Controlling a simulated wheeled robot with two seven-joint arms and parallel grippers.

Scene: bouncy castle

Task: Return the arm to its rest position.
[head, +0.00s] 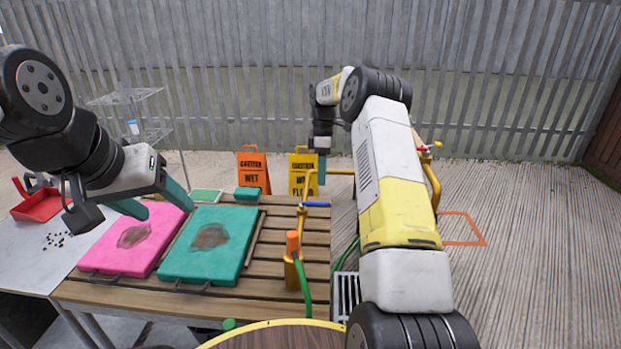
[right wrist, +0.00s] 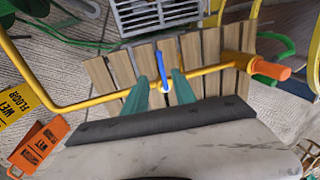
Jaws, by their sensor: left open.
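My left gripper (head: 152,198) is open and empty above the pink board (head: 112,258) on the slatted wooden table. My right arm reaches forward on the right of the head view, with its gripper (head: 322,168) pointing down near the yellow pipe. In the right wrist view the two green fingertips of my right gripper (right wrist: 160,92) are apart. The blue lever (right wrist: 161,66) of the yellow tap shows between them in the picture, with a gap on each side. In the head view the blue lever (head: 316,204) appears below the right gripper.
A teal board (head: 232,270) with a brown stain lies beside the pink one. An orange nozzle (head: 292,243) with a green hose stands at the table's right edge. Orange (head: 254,172) and yellow (head: 303,176) caution signs stand behind. A red dustpan (head: 38,204) is at left. The right-hand floor is mostly open.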

